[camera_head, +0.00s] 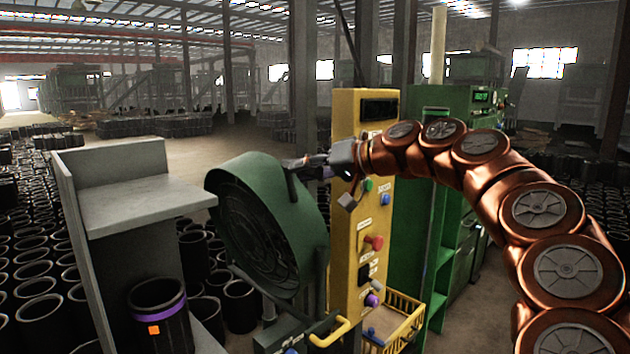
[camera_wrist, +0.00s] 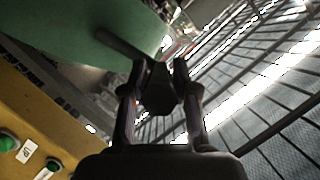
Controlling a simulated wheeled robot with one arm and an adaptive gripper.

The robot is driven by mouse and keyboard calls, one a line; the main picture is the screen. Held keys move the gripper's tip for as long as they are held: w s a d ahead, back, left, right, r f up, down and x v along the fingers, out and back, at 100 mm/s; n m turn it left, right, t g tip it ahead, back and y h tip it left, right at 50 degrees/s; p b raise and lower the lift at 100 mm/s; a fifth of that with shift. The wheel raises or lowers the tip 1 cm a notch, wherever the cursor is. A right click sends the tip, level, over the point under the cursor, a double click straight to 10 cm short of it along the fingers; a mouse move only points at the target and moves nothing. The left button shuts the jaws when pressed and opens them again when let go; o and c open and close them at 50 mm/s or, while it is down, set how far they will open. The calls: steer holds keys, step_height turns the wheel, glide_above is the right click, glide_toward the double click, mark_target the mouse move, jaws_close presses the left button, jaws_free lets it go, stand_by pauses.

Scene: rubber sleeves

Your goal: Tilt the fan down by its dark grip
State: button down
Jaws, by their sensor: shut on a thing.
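The green round fan (camera_head: 262,222) stands left of the yellow control post, its dark grille facing left and toward the head camera, its housing leaning. My gripper (camera_head: 298,163) reaches in from the right at the fan's upper rim. In the wrist view the fan's green housing (camera_wrist: 85,30) fills the top left. The dark grip (camera_wrist: 118,44) sticks out from it and runs to between the two fingers. My gripper (camera_wrist: 158,80) is shut on the grip's end there. In the head view the fingers partly hide the grip.
The yellow control post (camera_head: 358,225) with buttons stands close right of the fan, just below my arm. A grey shelf stand (camera_head: 145,200) is at the left, with a purple-banded sleeve (camera_head: 160,312) in it. A yellow basket (camera_head: 400,322) sits low right. Black sleeves crowd the floor.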

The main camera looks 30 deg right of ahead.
steer(key=shift+n+h, duration=0.5)
steer(key=shift+n, duration=0.4)
steer(key=shift+s+a+f+b, duration=0.15)
steer(key=shift+a+f+b, duration=0.1)
steer(key=shift+a+b, duration=0.45)
steer(key=shift+s+a+f+b, duration=0.15)
steer(key=shift+a+f+b, duration=0.15)
steer(key=shift+a+b, duration=0.35)
steer(key=shift+s+a+f+b, duration=0.15)
steer(key=shift+a+f+b, duration=0.1)
steer(key=shift+a+b, duration=0.45)
steer(key=c, duration=0.9)
jaws_free()
steer(key=shift+a, duration=0.1)
steer(key=shift+s, duration=0.15)
steer(key=v, duration=1.1)
steer(key=shift+s+r, duration=0.15)
steer(key=shift+s, duration=0.15)
